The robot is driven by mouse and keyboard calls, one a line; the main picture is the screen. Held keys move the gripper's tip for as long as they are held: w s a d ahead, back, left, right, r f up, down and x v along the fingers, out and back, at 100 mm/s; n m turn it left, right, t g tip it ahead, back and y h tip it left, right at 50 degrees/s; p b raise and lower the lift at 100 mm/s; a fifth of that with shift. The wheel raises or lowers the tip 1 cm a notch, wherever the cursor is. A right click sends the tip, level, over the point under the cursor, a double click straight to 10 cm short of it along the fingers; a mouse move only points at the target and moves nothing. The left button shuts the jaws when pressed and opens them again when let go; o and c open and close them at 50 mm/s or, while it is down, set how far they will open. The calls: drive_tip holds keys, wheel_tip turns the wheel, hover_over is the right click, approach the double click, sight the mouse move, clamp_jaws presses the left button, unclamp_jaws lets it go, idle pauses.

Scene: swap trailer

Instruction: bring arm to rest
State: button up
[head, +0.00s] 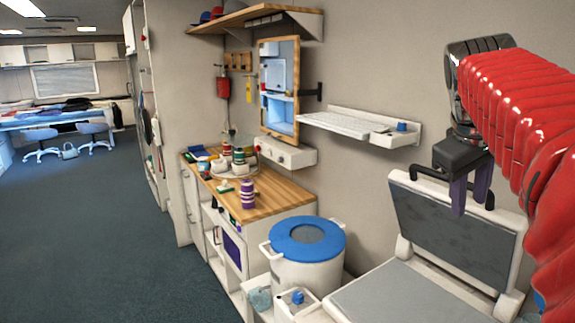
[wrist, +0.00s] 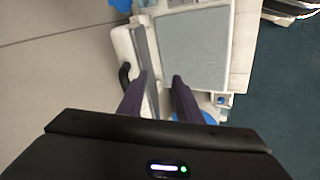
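My gripper (head: 466,192) is at the right of the head view, at the end of my red-sleeved arm, pointing down. It hangs above the grey seat and in front of the grey backrest. Its purple fingers also show in the wrist view (wrist: 159,95), spread apart with nothing between them. The grey-padded seat (head: 390,297) is below, and it shows in the wrist view (wrist: 193,50) too. The backrest (head: 440,222) with its black handle stands close by the gripper; I cannot tell the exact gap.
A white bin with a blue lid (head: 307,241) stands left of the seat. A wooden counter (head: 275,197) holds a purple-striped bottle (head: 247,194) and several small items. A white wall shelf (head: 345,127) carries a keyboard. The dark floor (head: 100,230) at left is clear.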

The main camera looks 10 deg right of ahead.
drive_tip(key=s+a+f+t+y, duration=0.1)
drive_tip(key=s+a+f, duration=0.2)
drive_tip(key=a+f, duration=0.4)
drive_tip(key=s+a+f+t+y, duration=0.1)
drive_tip(key=s+a+f+y, duration=0.1)
drive_tip(key=a+f, duration=0.6)
drive_tip(key=s+a+f+y, duration=0.1)
drive_tip(key=s+a+f, duration=0.3)
drive_tip(key=a+f, duration=0.4)
drive_tip(key=a, duration=0.5)
drive_tip(key=shift+s+f+m+t+y, duration=0.25)
drive_tip(key=shift+m+t+y, duration=0.05)
drive_tip(key=shift+t, duration=0.1)
